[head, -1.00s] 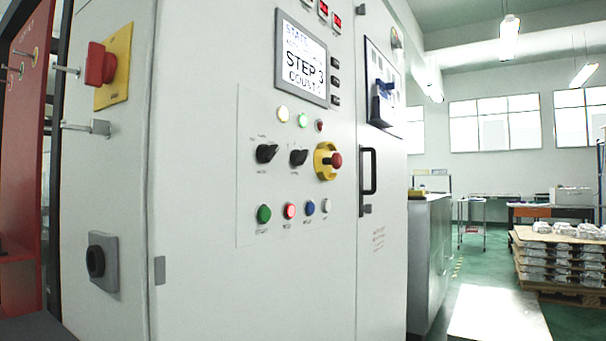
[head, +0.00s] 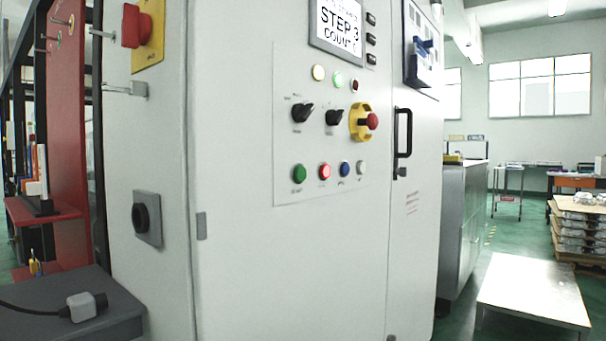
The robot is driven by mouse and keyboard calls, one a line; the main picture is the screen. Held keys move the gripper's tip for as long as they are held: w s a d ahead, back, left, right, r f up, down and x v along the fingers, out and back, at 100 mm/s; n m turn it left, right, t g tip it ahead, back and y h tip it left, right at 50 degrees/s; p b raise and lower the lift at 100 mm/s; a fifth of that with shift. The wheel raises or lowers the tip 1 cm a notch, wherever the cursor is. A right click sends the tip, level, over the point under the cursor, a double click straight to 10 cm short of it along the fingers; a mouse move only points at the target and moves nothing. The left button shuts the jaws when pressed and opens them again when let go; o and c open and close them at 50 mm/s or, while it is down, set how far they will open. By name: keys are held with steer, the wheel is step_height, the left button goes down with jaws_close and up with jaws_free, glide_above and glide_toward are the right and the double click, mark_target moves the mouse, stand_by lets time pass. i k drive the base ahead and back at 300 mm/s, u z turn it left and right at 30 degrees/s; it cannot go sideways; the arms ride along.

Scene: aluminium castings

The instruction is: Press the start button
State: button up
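The control cabinet (head: 260,265) fills the middle of the head view. On its front panel is a bottom row of small buttons: a green button (head: 299,173), a red lit button (head: 324,171), a blue button (head: 344,168) and a white button (head: 361,167). The labels under them are too small to read, so I cannot tell by text which is start. Above them are two black rotary switches (head: 302,112) and a red mushroom button on a yellow base (head: 361,122). The screen (head: 336,25) reads "STEP 3" and a count line. My gripper is not in view.
A red rotary switch on a yellow plate (head: 149,35) is on the cabinet's left side. A grey table (head: 60,300) with a cable plug (head: 86,305) stands at lower left. A low pale platform (head: 530,290) and stacked castings on pallets (head: 580,235) are at right, on green floor.

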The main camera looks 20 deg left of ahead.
mark_target(300, 172)
steer(key=z, duration=1.95)
steer(key=i, duration=1.5)
steer(key=u, duration=4.2)
